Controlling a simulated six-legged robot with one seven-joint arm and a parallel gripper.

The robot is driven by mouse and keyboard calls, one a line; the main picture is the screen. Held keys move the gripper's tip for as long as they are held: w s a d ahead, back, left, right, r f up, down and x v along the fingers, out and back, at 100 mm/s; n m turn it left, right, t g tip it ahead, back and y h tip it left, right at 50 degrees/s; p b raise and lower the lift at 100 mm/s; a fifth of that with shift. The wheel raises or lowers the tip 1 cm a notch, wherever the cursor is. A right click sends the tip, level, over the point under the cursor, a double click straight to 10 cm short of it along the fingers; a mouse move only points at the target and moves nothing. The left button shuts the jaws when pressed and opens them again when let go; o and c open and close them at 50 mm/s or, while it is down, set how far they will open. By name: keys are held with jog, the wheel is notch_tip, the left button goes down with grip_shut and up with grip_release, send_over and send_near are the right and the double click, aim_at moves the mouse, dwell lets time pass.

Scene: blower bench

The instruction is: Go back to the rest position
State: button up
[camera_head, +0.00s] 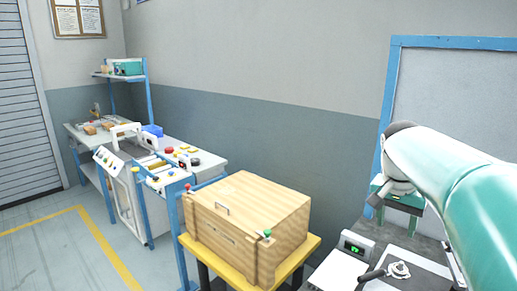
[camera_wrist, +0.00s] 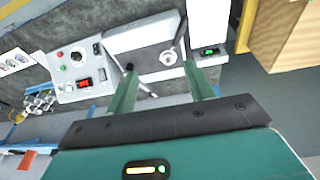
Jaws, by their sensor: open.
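My gripper (camera_wrist: 160,82) is open in the wrist view, with its two greenish fingers apart and nothing between them. It hangs over a grey bench (camera_wrist: 120,15). Beyond the fingers are a silver round fitting (camera_wrist: 168,58) on a light plate and a black-knobbed lever. In the head view my teal arm reaches in from the right and hides part of the bench; the fingers cannot be made out there.
A wooden crate (camera_head: 245,215) sits on a yellow-topped stand. A white box with a green display (camera_head: 352,252) stands on the bench near the fitting. A blue-framed panel (camera_head: 440,90) rises behind. Another workbench (camera_head: 205,155) stands at the left; the floor in front of it is clear.

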jog(key=s+a+f+n+t+y, duration=0.1)
jog(key=s+a+f+n, duration=0.3)
jog(key=s+a, duration=0.4)
jog(key=s+a+f+n+t+y, duration=0.1)
jog(key=s+a+f+n+t, duration=0.2)
jog(key=s+a, duration=0.5)
jog(key=s+f+n, duration=0.1)
jog(key=s+n, duration=0.1)
jog(key=s, duration=0.1)
jog(key=shift+s+f, duration=0.2)
jog(key=shift+s, duration=0.05)
jog(key=shift+d, duration=0.1)
